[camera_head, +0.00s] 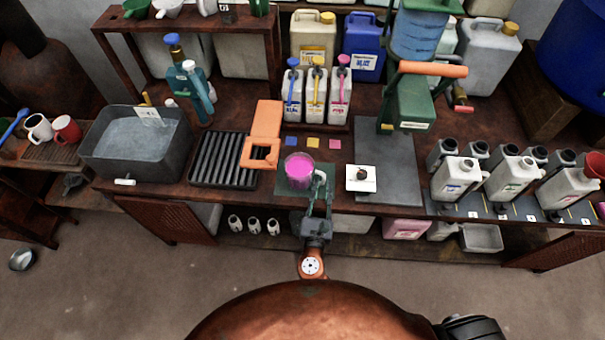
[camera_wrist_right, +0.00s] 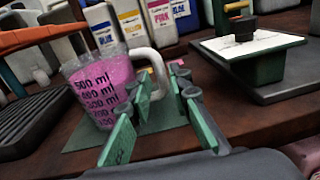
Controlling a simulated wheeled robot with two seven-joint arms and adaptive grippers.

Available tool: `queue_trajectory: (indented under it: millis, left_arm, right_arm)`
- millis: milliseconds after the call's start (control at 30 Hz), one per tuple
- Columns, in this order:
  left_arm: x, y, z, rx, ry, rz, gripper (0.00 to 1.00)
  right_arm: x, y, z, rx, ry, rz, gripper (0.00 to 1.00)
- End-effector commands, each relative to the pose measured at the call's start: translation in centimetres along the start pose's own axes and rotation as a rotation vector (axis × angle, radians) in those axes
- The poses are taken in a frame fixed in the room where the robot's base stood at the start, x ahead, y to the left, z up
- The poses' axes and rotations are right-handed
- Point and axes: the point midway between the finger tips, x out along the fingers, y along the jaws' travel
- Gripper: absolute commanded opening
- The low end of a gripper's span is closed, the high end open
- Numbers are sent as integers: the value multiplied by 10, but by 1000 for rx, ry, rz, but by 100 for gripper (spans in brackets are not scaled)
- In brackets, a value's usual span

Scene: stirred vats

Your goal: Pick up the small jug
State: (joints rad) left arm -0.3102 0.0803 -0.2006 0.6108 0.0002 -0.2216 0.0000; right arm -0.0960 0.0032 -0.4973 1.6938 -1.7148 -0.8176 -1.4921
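The small jug (camera_head: 299,168) is a clear measuring jug with pink liquid and a white handle. It stands upright on a green mat (camera_head: 284,187) near the front edge of the bench. In the right wrist view the jug (camera_wrist_right: 98,88) shows black millilitre marks, and its handle (camera_wrist_right: 162,72) points toward my gripper. My right gripper (camera_head: 319,192) is open at the handle side. In the wrist view its fingertips (camera_wrist_right: 164,94) are apart, with part of the handle seen between them; I cannot tell whether they touch it. My left gripper is not in view.
A white square plate with a black knob (camera_head: 361,179) stands right of the jug. An orange stand (camera_head: 264,130) and a black ribbed rack (camera_head: 222,160) are to its left. Bottles with pumps (camera_head: 316,95) stand behind. White canisters (camera_head: 512,180) line the right side.

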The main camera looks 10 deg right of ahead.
Motion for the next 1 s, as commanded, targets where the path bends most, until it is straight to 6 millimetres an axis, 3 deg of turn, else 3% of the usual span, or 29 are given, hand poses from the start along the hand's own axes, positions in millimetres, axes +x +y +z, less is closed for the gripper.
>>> queue_trajectory:
  millis: [300, 500, 767, 1000]
  left_arm:
    - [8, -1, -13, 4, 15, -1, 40]
    - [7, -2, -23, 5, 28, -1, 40]
    - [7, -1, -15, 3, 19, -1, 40]
    - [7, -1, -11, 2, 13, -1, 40]
  right_arm:
    - [41, 1, 3, 1, 0, 4, 19]
    - [42, 1, 4, 1, 0, 5, 19]
    - [41, 1, 4, 1, 0, 5, 1]
    - [41, 1, 4, 1, 0, 5, 0]
